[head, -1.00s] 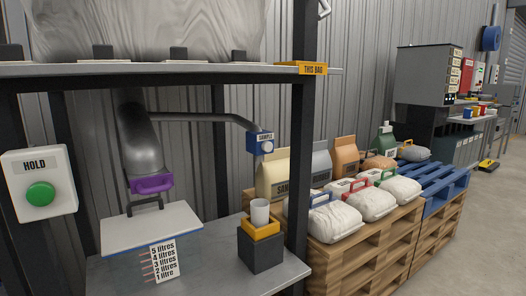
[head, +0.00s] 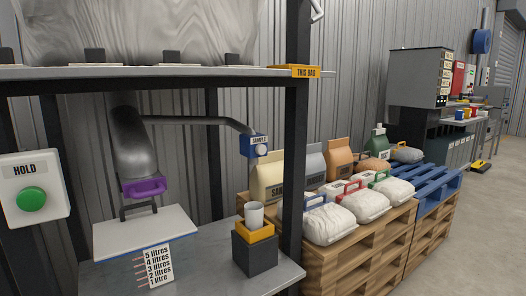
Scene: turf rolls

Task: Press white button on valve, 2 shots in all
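The blue valve box (head: 254,145) labelled SAMPLE sits at the end of a grey pipe under the upper shelf. Its round white button (head: 262,149) faces toward me. A white cup (head: 254,214) stands upright on a yellow block (head: 254,232) on a dark stand, below the valve. The cup's contents cannot be seen. Neither of my grippers is in the head view.
A HOLD box with a green button (head: 31,199) is at the left. A purple-handled spout (head: 144,187) hangs above a white plate (head: 146,232) with a litre scale. A dark post (head: 294,160) stands right of the valve. Bags lie on pallets (head: 355,250) at right.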

